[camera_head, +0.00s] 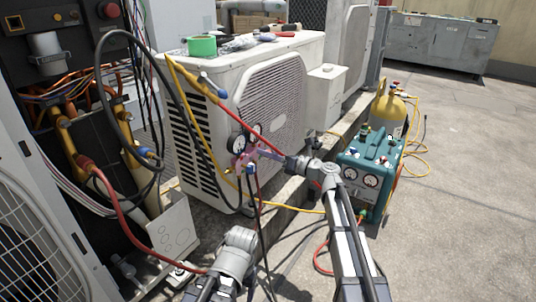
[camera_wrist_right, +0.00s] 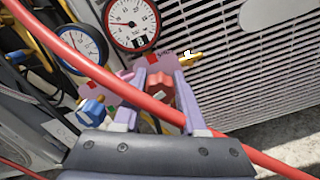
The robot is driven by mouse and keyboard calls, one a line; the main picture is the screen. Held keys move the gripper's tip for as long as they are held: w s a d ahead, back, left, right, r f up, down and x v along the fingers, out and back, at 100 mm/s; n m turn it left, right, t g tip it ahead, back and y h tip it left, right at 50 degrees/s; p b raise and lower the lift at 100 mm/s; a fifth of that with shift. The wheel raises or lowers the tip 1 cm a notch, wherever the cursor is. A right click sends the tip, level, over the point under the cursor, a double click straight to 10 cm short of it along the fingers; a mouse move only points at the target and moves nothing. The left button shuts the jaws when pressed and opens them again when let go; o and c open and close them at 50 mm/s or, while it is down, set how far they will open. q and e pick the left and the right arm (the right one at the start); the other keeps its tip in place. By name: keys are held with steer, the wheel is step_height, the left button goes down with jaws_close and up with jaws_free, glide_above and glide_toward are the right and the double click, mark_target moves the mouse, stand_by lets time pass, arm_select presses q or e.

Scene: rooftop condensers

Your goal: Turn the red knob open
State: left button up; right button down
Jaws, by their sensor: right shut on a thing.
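The red knob (camera_wrist_right: 160,88) sits on the pink-purple gauge manifold in the right wrist view. My right gripper (camera_wrist_right: 165,98) is shut on it, one finger on each side. The manifold (camera_head: 243,158) hangs in front of the white condenser unit in the head view, with my right gripper (camera_head: 265,153) reaching it from the right. The knob is too small to make out there. A blue knob (camera_wrist_right: 91,107) is on the manifold's left side. A red-rimmed gauge (camera_wrist_right: 130,25) and a blue-rimmed gauge (camera_wrist_right: 80,46) stand above.
A red hose (camera_wrist_right: 88,68) crosses close in front of my right gripper. Yellow, black and red hoses hang around the manifold. A teal recovery machine (camera_head: 370,165) and a yellow cylinder (camera_head: 389,112) stand to the right. The concrete floor at far right is clear.

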steer(key=shift+n, duration=0.3)
steer(key=n, duration=0.6)
steer(key=shift+s+n, duration=0.15)
steer(key=shift+n, duration=0.15)
steer(key=n, duration=0.6)
steer(key=shift+a, duration=0.1)
stand_by(0.5)
steer(key=shift+c, duration=2.3)
jaws_free()
steer(key=v, duration=0.8)
